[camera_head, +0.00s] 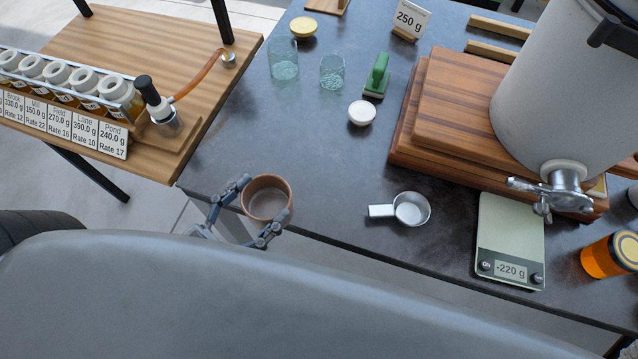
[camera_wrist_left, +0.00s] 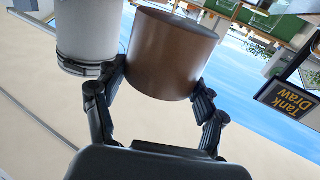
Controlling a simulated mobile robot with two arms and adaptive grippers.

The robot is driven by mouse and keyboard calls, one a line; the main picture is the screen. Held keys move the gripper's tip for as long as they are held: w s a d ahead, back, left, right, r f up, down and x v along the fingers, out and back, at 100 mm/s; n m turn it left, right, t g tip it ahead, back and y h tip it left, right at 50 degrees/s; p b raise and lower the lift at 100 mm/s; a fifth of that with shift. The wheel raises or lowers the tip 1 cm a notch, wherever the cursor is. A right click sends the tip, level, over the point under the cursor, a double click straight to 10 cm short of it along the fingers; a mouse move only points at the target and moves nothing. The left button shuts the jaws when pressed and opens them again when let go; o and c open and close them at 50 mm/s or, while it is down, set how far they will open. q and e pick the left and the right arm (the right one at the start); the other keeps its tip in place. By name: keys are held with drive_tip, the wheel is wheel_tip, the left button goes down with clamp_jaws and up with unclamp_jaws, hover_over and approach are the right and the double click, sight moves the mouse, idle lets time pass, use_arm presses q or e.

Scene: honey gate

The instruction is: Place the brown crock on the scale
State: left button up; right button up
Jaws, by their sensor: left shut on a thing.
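The brown crock (camera_head: 267,198) is a round open cup with a pale inside. My left gripper (camera_head: 262,214) is shut on it, one finger on each side, at the table's front edge in the head view. The crock (camera_wrist_left: 172,52) also shows between the fingers of my left gripper (camera_wrist_left: 160,90) in the left wrist view. The scale (camera_head: 510,235) lies at the right of the dark table, under the tap of the big vessel. Its plate looks empty and its display reads -220 g. My right gripper is in neither view.
A metal cup with a handle (camera_head: 411,209) sits between crock and scale. The grey vessel (camera_head: 556,90) with its tap (camera_head: 560,190) stands on wooden boards (camera_head: 440,150) behind the scale. An orange jar (camera_head: 610,256) is right of the scale.

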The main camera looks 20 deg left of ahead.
sight(281, 187)
use_arm(q)
drive_tip(key=w+d+f, duration=0.1)
drive_tip(key=w, duration=0.1)
drive_tip(key=w+f, duration=0.1)
drive_tip(key=w, duration=0.2)
drive_tip(key=w+d+f, duration=0.1)
drive_tip(key=w, duration=0.1)
drive_tip(key=shift+w+d+f, duration=0.15)
drive_tip(key=shift+w+d, duration=0.15)
drive_tip(key=shift+w, duration=0.05)
drive_tip(key=w+f, duration=0.1)
drive_tip(key=f, duration=0.1)
drive_tip(key=w+d+f, duration=0.1)
drive_tip(key=w+f, duration=0.1)
drive_tip(key=w+d+f, duration=0.1)
drive_tip(key=w+f, duration=0.1)
drive_tip(key=shift+w+f, duration=0.15)
drive_tip(key=shift+f, duration=0.45)
drive_tip(key=shift+w+f, duration=0.15)
drive_tip(key=shift+f, duration=0.85)
drive_tip(key=shift+f, duration=0.1)
drive_tip(key=shift+f, duration=0.15)
drive_tip(key=o, duration=1.4)
